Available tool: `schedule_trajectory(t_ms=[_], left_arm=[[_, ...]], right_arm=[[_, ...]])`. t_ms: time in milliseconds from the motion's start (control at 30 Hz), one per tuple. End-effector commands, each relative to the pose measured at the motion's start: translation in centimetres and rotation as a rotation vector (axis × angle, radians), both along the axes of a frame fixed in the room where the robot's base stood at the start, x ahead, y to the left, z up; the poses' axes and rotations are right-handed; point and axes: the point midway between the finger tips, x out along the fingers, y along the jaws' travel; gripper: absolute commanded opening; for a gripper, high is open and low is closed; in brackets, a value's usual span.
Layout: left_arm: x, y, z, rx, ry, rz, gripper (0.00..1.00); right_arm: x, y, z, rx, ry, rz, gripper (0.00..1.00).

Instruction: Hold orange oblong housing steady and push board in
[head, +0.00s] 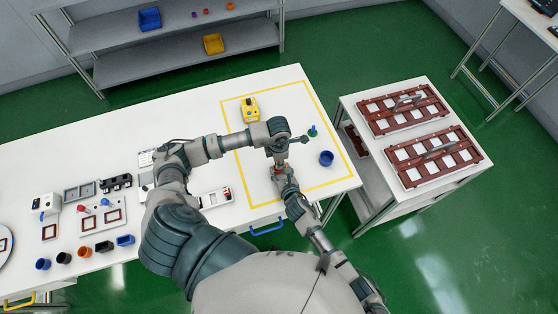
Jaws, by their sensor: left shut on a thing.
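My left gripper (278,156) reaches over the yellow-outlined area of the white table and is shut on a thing. A small orange-red patch, apparently the orange oblong housing (279,170), shows just below its fingers, mostly hidden by the two grippers. My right gripper (284,179) comes up from the lower right and meets the left one closely at this spot. Its fingers are too small and covered to tell whether they are open. I cannot make out the board.
A blue cup (326,158) and a small green-and-blue piece (312,131) stand right of the grippers. A yellow device (249,109) stands behind. A cart (385,173) with brown trays is at right. Several cups and parts cover the table's left end.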

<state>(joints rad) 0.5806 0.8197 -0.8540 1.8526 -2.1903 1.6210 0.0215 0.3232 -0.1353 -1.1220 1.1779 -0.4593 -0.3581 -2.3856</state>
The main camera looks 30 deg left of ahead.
Motion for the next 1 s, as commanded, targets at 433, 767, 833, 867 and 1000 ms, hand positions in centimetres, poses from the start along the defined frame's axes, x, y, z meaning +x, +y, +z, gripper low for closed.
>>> schedule_trajectory(t_ms=[433,767,833,867,1000], left_arm=[[0.03,0.0,-0.03,0.0,0.0,0.0,0.0],[0.02,-0.01,-0.25,0.0,0.0,0.0,0.0],[0.04,-0.01,-0.41,0.0,0.0,0.0,0.0],[0.04,-0.01,-0.48,0.0,0.0,0.0,0.0],[0.06,0.0,-0.84,0.001,-0.001,0.001,0.0]], right_arm=[[-0.29,-0.29,-0.79,-0.011,0.01,-0.002,0.26],[-0.29,-0.31,-0.84,-0.012,0.011,-0.002,0.26],[-0.29,-0.32,-0.85,-0.012,0.011,-0.002,0.26],[-0.29,-0.32,-0.85,-0.012,0.011,-0.002,0.26],[-0.3,-0.33,-0.85,-0.013,0.011,-0.002,0.26]])
